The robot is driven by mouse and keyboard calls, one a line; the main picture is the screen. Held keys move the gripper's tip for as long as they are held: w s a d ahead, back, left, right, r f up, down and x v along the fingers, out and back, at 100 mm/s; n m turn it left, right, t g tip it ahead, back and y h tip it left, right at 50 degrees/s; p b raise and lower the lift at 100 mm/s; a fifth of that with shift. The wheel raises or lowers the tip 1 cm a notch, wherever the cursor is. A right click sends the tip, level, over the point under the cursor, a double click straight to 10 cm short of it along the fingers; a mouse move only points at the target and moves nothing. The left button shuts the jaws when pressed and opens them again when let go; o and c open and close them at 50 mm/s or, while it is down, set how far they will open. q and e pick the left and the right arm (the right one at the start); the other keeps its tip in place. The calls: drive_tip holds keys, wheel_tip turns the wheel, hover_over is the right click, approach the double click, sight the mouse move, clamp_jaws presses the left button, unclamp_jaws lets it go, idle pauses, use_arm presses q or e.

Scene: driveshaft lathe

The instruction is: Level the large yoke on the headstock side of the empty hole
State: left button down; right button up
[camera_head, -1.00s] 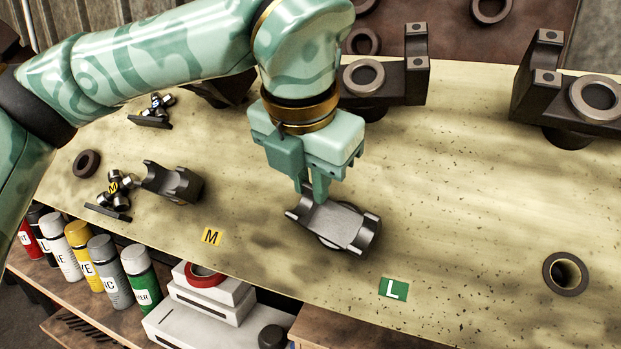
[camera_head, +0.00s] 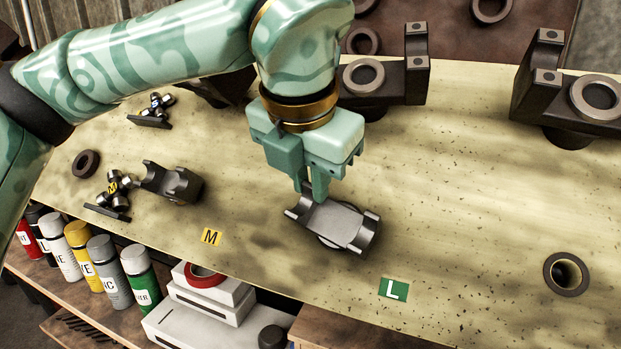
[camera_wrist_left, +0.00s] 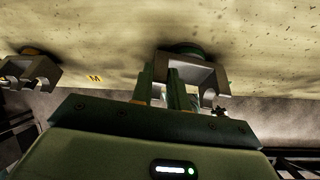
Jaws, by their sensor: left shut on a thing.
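The large yoke (camera_head: 338,224) is a grey metal fork on the pale bench, left of and above the green L label (camera_head: 393,290). It sits over a dark ring and looks slightly tilted. My left gripper (camera_head: 313,192) points down and is shut on the yoke's upper left edge. In the left wrist view the yoke (camera_wrist_left: 196,72) shows just beyond the fingers (camera_wrist_left: 172,88). The empty hole (camera_head: 568,274), a dark-rimmed ring, is at the far right. My right gripper is not in view.
A smaller yoke (camera_head: 172,183) and the yellow M label (camera_head: 212,237) are to the left. Crosses (camera_head: 113,189) lie further left. Dark bearing blocks (camera_head: 385,80) stand behind. Spray cans (camera_head: 85,255) line the lower shelf. The bench between the yoke and the hole is clear.

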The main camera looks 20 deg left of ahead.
use_arm(q)
drive_tip(key=shift+a+n+h+b, duration=0.2)
drive_tip(key=shift+n+h+b, duration=0.2)
drive_tip(key=shift+n+b, duration=0.7)
drive_tip(key=shift+r+b, duration=0.1)
drive_tip(key=shift+b, duration=0.3)
drive_tip(key=shift+r, duration=0.15)
drive_tip(key=shift+n+h+b, duration=0.3)
drive_tip(key=shift+n+b, duration=0.1)
drive_tip(key=shift+n+b, duration=0.3)
drive_tip(key=shift+b, duration=0.1)
